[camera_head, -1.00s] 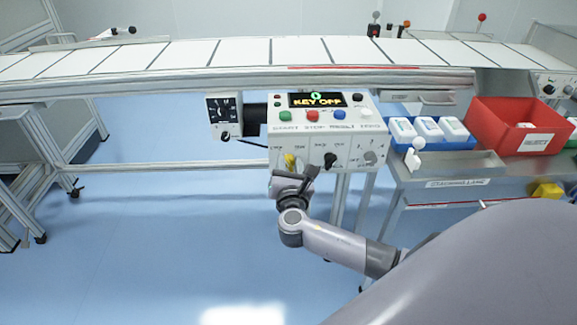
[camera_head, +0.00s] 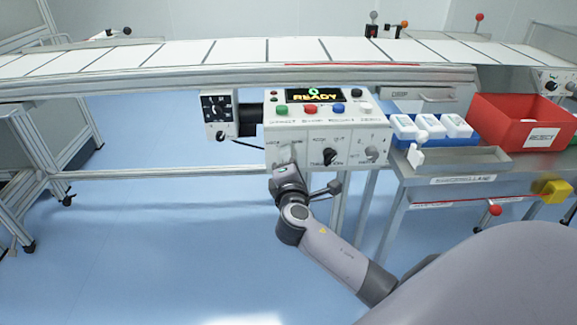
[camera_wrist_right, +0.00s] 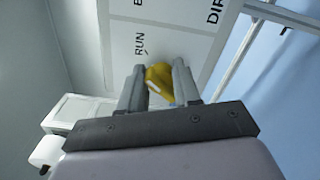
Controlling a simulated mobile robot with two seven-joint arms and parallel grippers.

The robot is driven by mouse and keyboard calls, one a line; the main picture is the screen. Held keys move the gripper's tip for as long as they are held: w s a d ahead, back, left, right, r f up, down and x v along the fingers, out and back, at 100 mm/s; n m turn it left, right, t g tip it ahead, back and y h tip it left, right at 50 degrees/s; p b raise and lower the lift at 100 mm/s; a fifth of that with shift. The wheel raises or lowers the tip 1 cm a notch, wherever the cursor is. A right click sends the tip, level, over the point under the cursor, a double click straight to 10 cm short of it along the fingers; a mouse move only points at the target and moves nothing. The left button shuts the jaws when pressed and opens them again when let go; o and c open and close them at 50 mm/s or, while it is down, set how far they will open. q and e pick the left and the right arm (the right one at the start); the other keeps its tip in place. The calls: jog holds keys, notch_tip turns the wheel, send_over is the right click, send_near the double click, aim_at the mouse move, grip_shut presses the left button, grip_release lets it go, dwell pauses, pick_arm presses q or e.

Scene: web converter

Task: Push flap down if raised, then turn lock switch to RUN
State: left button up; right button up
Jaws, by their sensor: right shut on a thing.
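The lock switch, a yellow knob (camera_wrist_right: 159,78), sits on the white control panel (camera_head: 352,138) beside a RUN label in the right wrist view. My right gripper (camera_wrist_right: 160,86) is shut on it, with one finger on each side. In the head view my right gripper (camera_head: 284,165) is at the panel's lower left and hides the knob. The panel's display (camera_head: 315,96) reads READY. I cannot tell for sure which part is the flap. My left gripper is not in view.
Buttons in several colours line the panel top, and a black knob (camera_head: 329,157) is right of my gripper. A metal tray (camera_head: 480,163), white bottles in a blue holder and a red bin (camera_head: 525,120) stand farther right. The conveyor (camera_head: 240,52) runs behind. Open floor lies left.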

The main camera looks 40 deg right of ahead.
jog(key=shift+a+f+m+b, duration=0.2)
jog(key=shift+f+m+b, duration=0.3)
jog(key=shift+m, duration=0.2)
jog(key=shift+o, duration=0.3)
jog(key=shift+a+m+b, duration=0.1)
jog(key=shift+m+b, duration=0.45)
jog(key=shift+m, duration=0.45)
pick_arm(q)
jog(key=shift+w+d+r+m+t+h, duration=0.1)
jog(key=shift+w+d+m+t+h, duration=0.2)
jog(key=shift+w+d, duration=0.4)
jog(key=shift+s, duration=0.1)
pick_arm(e)
jog(key=shift+m, duration=0.3)
jog(key=o, duration=1)
jog(key=shift+w+r, duration=0.1)
jog(key=shift+r, duration=0.1)
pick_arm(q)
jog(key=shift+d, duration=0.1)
